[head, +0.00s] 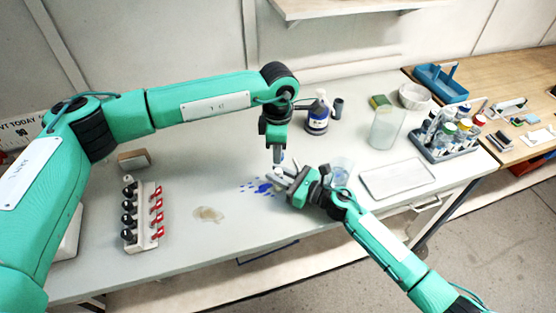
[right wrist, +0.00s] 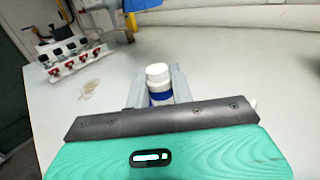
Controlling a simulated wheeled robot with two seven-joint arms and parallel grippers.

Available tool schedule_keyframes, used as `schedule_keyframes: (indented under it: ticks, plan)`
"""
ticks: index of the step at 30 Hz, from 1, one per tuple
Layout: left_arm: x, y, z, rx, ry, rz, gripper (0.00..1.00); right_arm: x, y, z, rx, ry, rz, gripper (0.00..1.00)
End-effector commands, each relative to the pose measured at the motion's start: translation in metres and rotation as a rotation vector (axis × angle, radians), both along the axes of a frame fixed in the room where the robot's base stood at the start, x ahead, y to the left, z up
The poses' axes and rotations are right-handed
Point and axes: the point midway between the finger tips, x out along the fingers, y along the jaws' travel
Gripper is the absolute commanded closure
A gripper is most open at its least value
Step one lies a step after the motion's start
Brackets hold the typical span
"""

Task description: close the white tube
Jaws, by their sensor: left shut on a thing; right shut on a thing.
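The white tube (right wrist: 158,76) stands between the fingers of my right gripper (right wrist: 155,92) in the right wrist view. It has a white top and a blue band lower down, and its lower part is hidden by the gripper. In the head view my right gripper (head: 284,178) is shut on the tube, just above the table. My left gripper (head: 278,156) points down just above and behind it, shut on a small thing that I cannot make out. I cannot tell whether the left gripper touches the tube.
Blue spots (head: 262,188) and a brownish puddle (head: 208,214) mark the table. A rack of black and red items (head: 143,212) stands left. Behind are a labelled bottle (head: 317,117) and a clear beaker (head: 386,128). A white tray (head: 398,178) and tube rack (head: 446,148) are right.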

Motion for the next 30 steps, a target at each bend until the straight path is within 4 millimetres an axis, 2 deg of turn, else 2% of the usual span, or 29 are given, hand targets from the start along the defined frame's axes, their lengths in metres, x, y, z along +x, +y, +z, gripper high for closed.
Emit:
schedule_keyframes:
  ticks: [3, 6, 22, 30]
  plan:
    - [0.000, 0.000, -0.019, 0.002, 0.011, 0.001, 0.95, 0.000, 0.000, 0.000, 0.000, 0.000, 0.000, 1.00]
    - [0.000, 0.000, -0.029, 0.003, 0.014, 0.001, 0.95, 0.000, 0.000, 0.000, 0.000, 0.000, 0.000, 1.00]
    - [0.001, 0.000, -0.031, 0.003, 0.014, 0.001, 0.95, 0.000, 0.000, 0.000, 0.000, 0.000, 0.000, 1.00]
    - [0.000, 0.000, -0.045, 0.001, 0.013, 0.001, 0.95, 0.000, 0.000, 0.000, 0.000, 0.000, 0.000, 1.00]
